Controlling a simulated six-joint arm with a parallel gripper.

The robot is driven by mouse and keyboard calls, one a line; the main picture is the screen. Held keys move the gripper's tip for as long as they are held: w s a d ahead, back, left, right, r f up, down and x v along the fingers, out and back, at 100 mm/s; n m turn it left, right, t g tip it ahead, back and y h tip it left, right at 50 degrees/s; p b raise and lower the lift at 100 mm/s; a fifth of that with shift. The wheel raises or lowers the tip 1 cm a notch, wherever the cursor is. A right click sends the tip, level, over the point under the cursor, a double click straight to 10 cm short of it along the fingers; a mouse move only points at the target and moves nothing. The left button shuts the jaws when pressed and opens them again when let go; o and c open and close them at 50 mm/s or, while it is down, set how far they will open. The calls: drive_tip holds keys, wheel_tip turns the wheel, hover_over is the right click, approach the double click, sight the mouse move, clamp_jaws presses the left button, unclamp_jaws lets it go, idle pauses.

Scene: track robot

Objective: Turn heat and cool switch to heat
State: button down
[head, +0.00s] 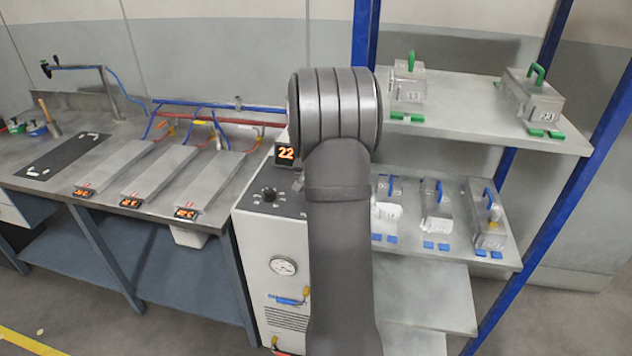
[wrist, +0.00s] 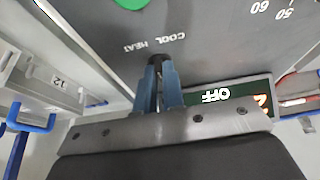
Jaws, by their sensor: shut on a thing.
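The heat and cool switch (wrist: 157,62) is a small dark lever on the grey panel. My gripper (wrist: 155,70) is shut on it, its two blue-grey fingers close together around it. The fingers cover most of the switch, so I cannot tell which way it points. The printed words HEAT (wrist: 132,47) and COOL (wrist: 171,38) stand beside the fingertips, HEAT on the left and COOL on the right, upside down in the wrist view. In the head view my arm hides the gripper and the switch on the grey cabinet (head: 250,235).
The cabinet has a black knob (head: 268,195), a gauge (head: 283,265) and a display (head: 285,152) reading 22. A shelf (head: 455,95) with metal boxes stands right; a workbench (head: 95,205) stands left.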

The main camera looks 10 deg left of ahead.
drive_tip(key=shift+d+n+y, duration=0.15)
drive_tip(key=shift+n+y, duration=0.15)
drive_tip(key=shift+n, duration=0.7)
drive_tip(key=shift+s+f, duration=0.1)
drive_tip(key=c, duration=1.5)
unclamp_jaws()
drive_tip(key=shift+c, duration=0.2)
drive_tip(key=v, duration=1.7)
drive_tip(key=shift+r, duration=0.3)
drive_tip(key=shift+d, duration=0.1)
